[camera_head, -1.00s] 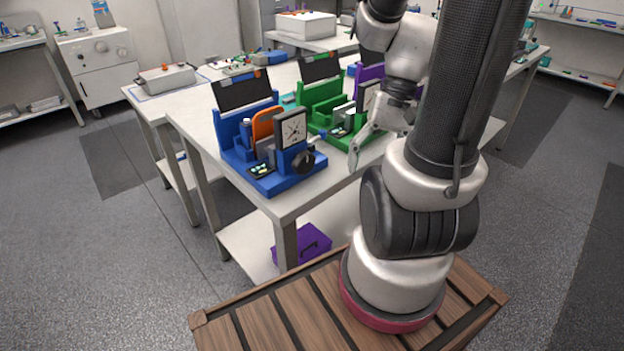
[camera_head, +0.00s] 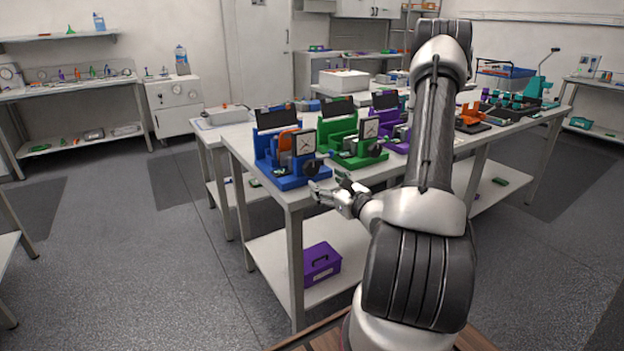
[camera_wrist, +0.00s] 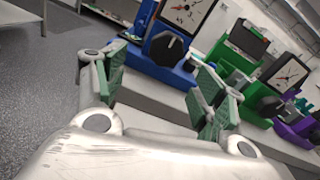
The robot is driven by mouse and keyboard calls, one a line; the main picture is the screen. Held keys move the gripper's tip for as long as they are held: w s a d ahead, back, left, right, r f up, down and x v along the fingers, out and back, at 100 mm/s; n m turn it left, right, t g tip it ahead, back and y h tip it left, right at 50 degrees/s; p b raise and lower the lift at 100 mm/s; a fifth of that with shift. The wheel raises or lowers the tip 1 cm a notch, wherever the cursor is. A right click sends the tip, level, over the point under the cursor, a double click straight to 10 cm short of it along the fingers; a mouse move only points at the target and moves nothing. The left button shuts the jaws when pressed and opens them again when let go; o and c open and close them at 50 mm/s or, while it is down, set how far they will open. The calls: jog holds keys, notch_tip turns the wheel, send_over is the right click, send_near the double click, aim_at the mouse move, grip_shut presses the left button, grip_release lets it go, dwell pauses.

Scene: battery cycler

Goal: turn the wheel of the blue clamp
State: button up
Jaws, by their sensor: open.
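The blue clamp (camera_head: 280,172) stands near the left front corner of the table, with a square dial (camera_head: 305,143) on its front. Its dark wheel (camera_head: 312,167) is low on the front right side. In the wrist view the wheel (camera_wrist: 167,48) is a black knob below the dial, lying beyond and between my fingers. My gripper (camera_head: 333,188) is open and empty at the table's front edge, to the right of and below the wheel. In the wrist view my gripper (camera_wrist: 160,86) has green pads spread wide apart, touching nothing that I can see.
A green clamp (camera_head: 345,155) stands just right of the blue one, with a purple clamp (camera_head: 390,138) beyond. The table edge (camera_head: 262,178) is close to my gripper. A purple box (camera_head: 321,265) sits on the lower shelf. Floor at left is clear.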

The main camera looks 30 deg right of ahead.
aim_at(313, 170)
jog(key=w, duration=0.8)
jog(key=shift+w+d+r, duration=0.1)
jog(key=shift+r, duration=0.2)
jog(key=c, duration=1)
